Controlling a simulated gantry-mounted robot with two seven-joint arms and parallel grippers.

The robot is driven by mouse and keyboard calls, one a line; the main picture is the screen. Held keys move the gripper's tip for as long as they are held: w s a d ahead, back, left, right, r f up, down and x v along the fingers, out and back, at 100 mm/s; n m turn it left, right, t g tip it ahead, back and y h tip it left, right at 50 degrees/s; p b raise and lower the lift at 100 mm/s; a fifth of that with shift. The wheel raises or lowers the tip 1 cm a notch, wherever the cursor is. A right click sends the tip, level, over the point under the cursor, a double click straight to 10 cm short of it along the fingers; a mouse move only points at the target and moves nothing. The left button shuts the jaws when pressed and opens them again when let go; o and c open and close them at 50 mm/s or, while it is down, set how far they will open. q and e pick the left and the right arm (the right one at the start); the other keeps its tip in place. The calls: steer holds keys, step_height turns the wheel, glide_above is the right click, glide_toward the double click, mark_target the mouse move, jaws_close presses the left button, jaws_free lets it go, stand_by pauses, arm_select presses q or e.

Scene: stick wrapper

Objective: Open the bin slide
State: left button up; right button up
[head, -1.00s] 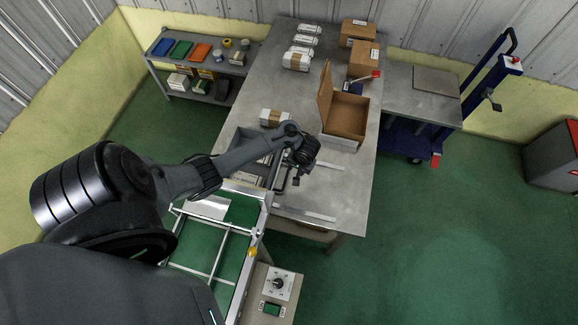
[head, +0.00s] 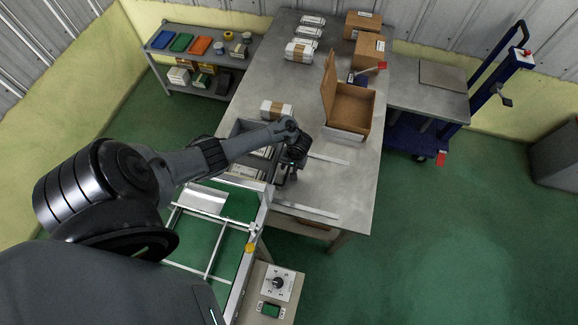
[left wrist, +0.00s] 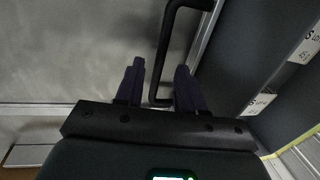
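The grey bin (head: 237,129) stands at the left edge of the metal table, partly hidden behind my left forearm. Packets lie in it. My left gripper (head: 282,181) is just to the right of the bin, low over the table. In the left wrist view a black bar handle (left wrist: 166,50) runs beside the grey bin wall (left wrist: 245,50). The two fingers of my left gripper (left wrist: 158,88) are apart, with the handle between them and a visible gap on the left side. Contact with the right finger is unclear. My right gripper is out of view.
An open cardboard box (head: 352,108) stands on the table (head: 330,190), beyond the gripper. Two pale strips (head: 305,211) lie on the tabletop near the bin. A framed green-floored unit (head: 230,205) and a dial panel (head: 278,283) are in front.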

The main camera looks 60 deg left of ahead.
arm_select(q)
steer(key=shift+s+a+f, duration=0.1)
steer(key=shift+f, duration=0.5)
steer(key=shift+c, duration=0.3)
jaws_close()
